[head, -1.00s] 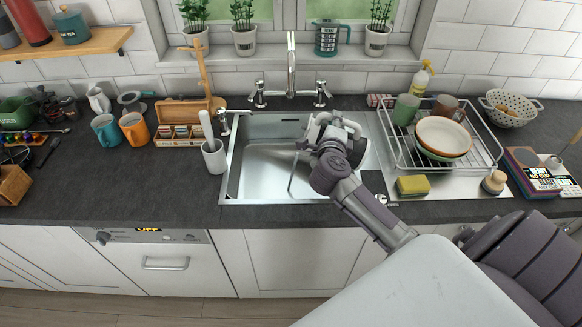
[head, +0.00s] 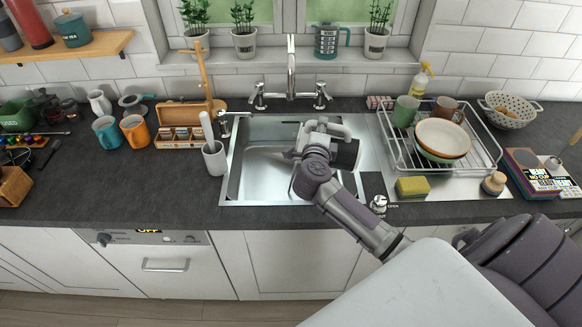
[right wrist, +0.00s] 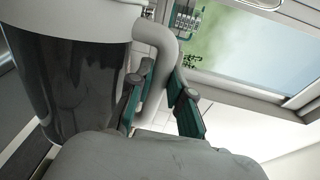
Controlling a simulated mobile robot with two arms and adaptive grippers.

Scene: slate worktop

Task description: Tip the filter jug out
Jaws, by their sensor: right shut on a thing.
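The filter jug (head: 345,153) is over the right part of the sink (head: 258,178), with a white top and handle and a dark see-through body. My right gripper (head: 318,150) is at its near side, and the arm hides part of the jug. In the right wrist view the jug (right wrist: 85,75) fills the left side. There my right gripper (right wrist: 165,105) is shut on the jug's pale curved handle, one finger on each side. How full the jug is I cannot tell. My left gripper is not in view.
The tap (head: 291,65) rises behind the sink. A dish rack (head: 485,150) with bowls and mugs stands to the right, with a sponge (head: 412,186) before it. A white brush holder (head: 214,160) stands at the sink's left edge. The worktop left front is clear.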

